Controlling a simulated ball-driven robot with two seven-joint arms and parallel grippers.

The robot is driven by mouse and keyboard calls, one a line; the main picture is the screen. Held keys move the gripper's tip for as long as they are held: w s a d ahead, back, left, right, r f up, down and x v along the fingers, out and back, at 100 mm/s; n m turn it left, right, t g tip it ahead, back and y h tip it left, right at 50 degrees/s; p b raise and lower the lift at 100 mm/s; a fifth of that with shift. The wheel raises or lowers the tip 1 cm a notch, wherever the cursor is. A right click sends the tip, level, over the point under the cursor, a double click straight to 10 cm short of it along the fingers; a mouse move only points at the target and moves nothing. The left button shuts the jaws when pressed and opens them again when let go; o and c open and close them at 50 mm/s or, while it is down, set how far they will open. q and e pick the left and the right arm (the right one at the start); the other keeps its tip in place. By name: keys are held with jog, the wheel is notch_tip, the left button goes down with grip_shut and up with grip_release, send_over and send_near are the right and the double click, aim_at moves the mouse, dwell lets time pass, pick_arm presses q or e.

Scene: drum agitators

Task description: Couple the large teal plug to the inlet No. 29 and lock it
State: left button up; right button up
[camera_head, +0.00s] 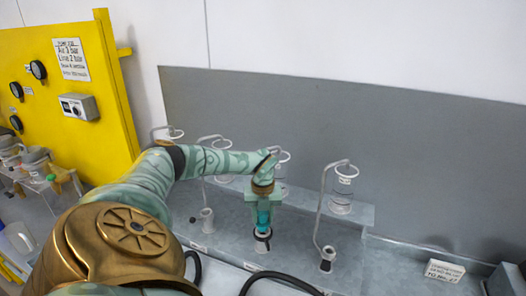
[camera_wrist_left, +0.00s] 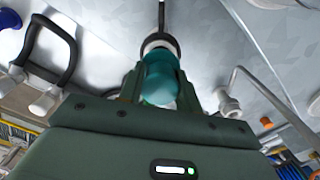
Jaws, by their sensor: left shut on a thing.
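My left gripper (camera_head: 264,205) is shut on the large teal plug (camera_head: 264,218) and points straight down. The plug stands upright, its lower end at a pale fitting with a dark ring (camera_head: 262,243) on the grey bench. In the left wrist view, the teal plug (camera_wrist_left: 161,78) sits between the fingers of the left gripper (camera_wrist_left: 160,92), with a dark-and-white ring (camera_wrist_left: 158,42) at its far end. I cannot tell whether the plug is fully seated or locked. The inlet's number is too small to read. My right gripper is not in view.
Similar pale inlets stand left (camera_head: 207,220) and right (camera_head: 327,259), with bent pipes and glass vessels (camera_head: 342,190) above. Black hose (camera_head: 270,276) curves along the front. A yellow panel (camera_head: 75,115) with gauges stands left. A white label block (camera_head: 445,270) lies at the right.

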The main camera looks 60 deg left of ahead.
pick_arm(q)
jog(key=shift+f, duration=0.15)
jog(key=shift+f+b, duration=0.7)
jog(key=shift+f, duration=0.35)
jog(key=shift+f, duration=0.35)
dwell(0.4)
jog(key=o, duration=1.1)
